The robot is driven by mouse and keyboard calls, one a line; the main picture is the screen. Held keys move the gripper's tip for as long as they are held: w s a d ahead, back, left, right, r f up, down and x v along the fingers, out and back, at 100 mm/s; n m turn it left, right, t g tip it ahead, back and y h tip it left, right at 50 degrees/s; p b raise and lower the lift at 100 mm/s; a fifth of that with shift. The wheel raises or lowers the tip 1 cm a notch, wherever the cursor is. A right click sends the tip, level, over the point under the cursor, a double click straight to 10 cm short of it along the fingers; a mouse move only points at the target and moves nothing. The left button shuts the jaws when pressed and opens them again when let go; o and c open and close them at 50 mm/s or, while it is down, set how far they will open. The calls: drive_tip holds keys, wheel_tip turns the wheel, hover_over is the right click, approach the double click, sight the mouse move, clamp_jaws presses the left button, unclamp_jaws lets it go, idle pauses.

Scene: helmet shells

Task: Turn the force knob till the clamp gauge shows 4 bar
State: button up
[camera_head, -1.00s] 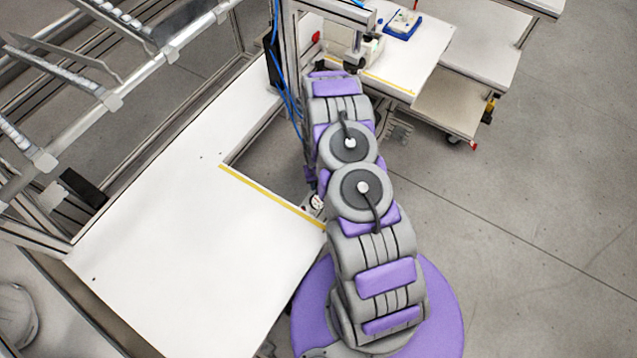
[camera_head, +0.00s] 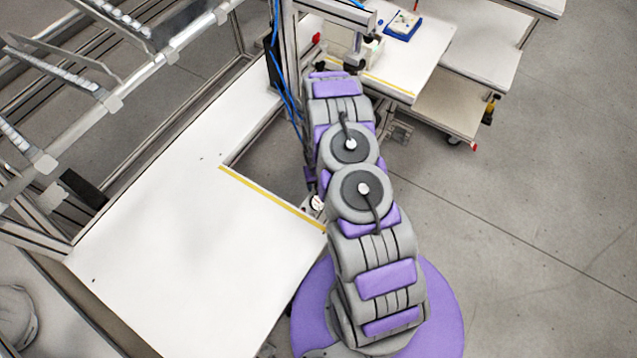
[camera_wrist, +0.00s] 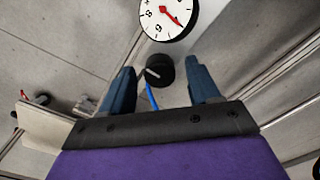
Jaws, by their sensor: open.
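The clamp gauge (camera_wrist: 168,18) is a round white dial with a red needle at the top of the wrist view, cut by the frame edge. The needle points to the lower right of the picture. The digits look turned, so I cannot read the value surely. A small part of the gauge (camera_head: 317,202) shows in the head view beside my arm. The force knob (camera_wrist: 160,70) is black with a pale mark, just below the gauge. My gripper (camera_wrist: 158,76) is open, with one dark blue finger on each side of the knob. I cannot tell whether either finger touches it.
A white table (camera_head: 180,260) with a yellow edge strip lies left of my arm. A metal post with blue hoses (camera_head: 285,75) rises close to the arm. A white bench (camera_head: 430,50) with a blue tray (camera_head: 403,27) stands behind. The floor at right is clear.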

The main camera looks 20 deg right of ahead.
wheel_tip(320, 180, up, 17)
drive_tip(key=p, duration=0.3)
drive_tip(key=shift+p, duration=0.35)
drive_tip(key=shift+r, duration=0.15)
drive_tip(key=s+a+r, duration=0.2)
drive_tip(key=s+r, duration=0.1)
drive_tip(key=r, duration=0.5)
drive_tip(key=s+a+r+n, duration=0.1)
drive_tip(key=s+a+r, duration=0.15)
drive_tip(key=r, duration=0.65)
drive_tip(key=s+a+r, duration=0.1)
drive_tip(key=s+r, duration=0.3)
drive_tip(key=r, duration=0.4)
drive_tip(key=s+a+r, duration=0.1)
drive_tip(key=s+r, duration=0.3)
drive_tip(key=s, duration=0.3)
drive_tip(key=s+a+r+g, duration=0.1)
drive_tip(key=s+r, duration=0.3)
drive_tip(key=s, duration=0.4)
drive_tip(key=s+a+r+n, duration=0.1)
drive_tip(key=s+a+r, duration=0.1)
drive_tip(key=s+r, duration=0.2)
drive_tip(key=s, duration=0.3)
drive_tip(key=shift+s+a+r+g, duration=0.25)
drive_tip(key=shift+s+r+g, duration=0.15)
drive_tip(key=shift+c, duration=0.2)
